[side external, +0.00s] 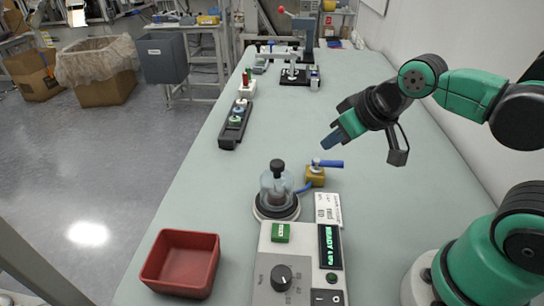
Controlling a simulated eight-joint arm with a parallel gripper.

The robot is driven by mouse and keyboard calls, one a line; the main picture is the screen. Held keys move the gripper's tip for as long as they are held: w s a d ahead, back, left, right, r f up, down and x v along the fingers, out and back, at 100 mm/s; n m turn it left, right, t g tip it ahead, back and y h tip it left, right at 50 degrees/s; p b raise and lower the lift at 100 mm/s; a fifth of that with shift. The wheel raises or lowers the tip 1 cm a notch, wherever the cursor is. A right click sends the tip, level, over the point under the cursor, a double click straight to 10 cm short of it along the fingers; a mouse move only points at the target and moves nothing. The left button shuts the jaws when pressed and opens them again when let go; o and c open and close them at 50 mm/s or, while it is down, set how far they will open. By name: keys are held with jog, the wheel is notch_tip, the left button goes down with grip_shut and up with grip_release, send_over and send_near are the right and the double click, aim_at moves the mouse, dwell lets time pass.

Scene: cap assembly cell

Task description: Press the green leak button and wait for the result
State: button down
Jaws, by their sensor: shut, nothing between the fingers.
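A grey test box (262,270) stands at the front of the bench. A green square button (280,232) sits on its top at the far left. Beside it is a lit green display (330,246) that seems to read "READY" with more small text. A clear glass jar (277,188) with a black knob stands on a round base just behind the box. My gripper (332,141) is shut and empty. It hangs in the air behind and to the right of the jar, well apart from the green button.
A red bin (182,262) is left of the box. A dark tray (235,125) with small parts and a black-and-white fixture (294,75) stand farther back. The middle of the bench is clear.

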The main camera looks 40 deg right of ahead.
jog(key=a+r+n+g, duration=0.3)
jog(key=a+n+g, duration=0.15)
jog(key=a, duration=0.25)
notch_tip(320, 180, up, 3)
jog(key=n+g, duration=0.3)
jog(key=n, duration=0.2)
send_over(280, 230)
jog(key=shift+m, duration=0.25)
jog(key=shift+f, duration=0.1)
notch_tip(280, 230, down, 14)
jog(key=shift+r, duration=0.1)
jog(key=shift+f, duration=0.95)
jog(key=shift+r, duration=0.15)
notch_tip(280, 230, up, 14)
